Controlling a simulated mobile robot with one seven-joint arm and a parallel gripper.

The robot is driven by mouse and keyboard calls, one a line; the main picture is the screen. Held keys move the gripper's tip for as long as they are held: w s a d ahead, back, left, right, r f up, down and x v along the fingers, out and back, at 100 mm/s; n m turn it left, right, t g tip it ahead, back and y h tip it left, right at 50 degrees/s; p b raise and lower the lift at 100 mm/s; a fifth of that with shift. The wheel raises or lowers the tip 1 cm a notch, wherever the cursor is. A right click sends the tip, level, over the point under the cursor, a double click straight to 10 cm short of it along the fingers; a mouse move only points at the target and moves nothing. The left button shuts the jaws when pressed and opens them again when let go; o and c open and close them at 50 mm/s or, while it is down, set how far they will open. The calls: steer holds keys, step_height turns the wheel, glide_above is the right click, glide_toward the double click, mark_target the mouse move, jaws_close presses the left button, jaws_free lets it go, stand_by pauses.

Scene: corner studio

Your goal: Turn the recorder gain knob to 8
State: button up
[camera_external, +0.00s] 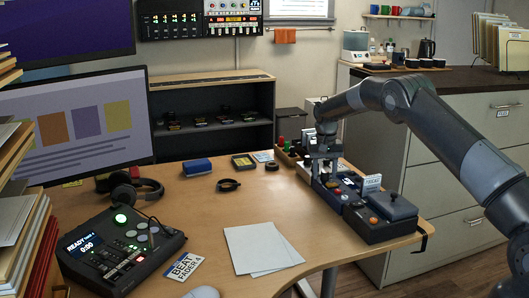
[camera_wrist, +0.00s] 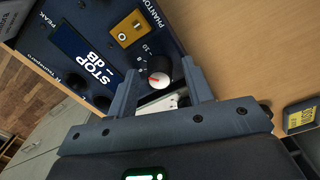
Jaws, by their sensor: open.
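The recorder (camera_wrist: 85,50) is a dark blue panel with a screen reading "STOP" and "dB"; it fills the upper left of the wrist view. Its gain knob (camera_wrist: 159,77) has a pale top with a red mark and a dark skirt, beside a printed scale where 10 can be read. I cannot tell exactly which number the mark points at. My gripper (camera_wrist: 160,73) is open, with one finger on each side of the knob; contact is not clear. In the external view my gripper (camera_external: 322,152) is low over the row of devices at the desk's right side, hiding the knob.
An orange phantom switch plate (camera_wrist: 130,31) lies close to the left finger. In the external view, a blue-topped box (camera_external: 392,206) stands at the row's near end. A lit device (camera_external: 118,250), headphones (camera_external: 130,186) and paper sheets (camera_external: 258,246) lie further left. The desk's middle is mostly clear.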

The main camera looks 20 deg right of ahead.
step_height(320, 180, up, 11)
stand_by(0.5)
steer(key=shift+a+f, duration=0.1)
step_height(320, 180, up, 14)
steer(key=f+t, duration=0.1)
glide_above(324, 171)
steer(key=s+d, duration=0.1)
steer(key=s, duration=0.7)
steer(key=s+d+r+n+t, duration=0.1)
steer(key=s+r+t, duration=0.1)
steer(key=s+r, duration=1)
steer(key=s+n+t, duration=0.1)
steer(key=s+n, duration=0.1)
steer(key=s, duration=1.6)
steer(key=s+f, duration=0.2)
steer(key=s, duration=0.5)
steer(key=s+f+t, duration=0.1)
steer(key=s+f, duration=0.2)
steer(key=s, duration=0.5)
steer(key=shift+f+n+t, duration=0.25)
steer(key=shift+n+t, duration=0.05)
steer(key=shift+n, duration=0.1)
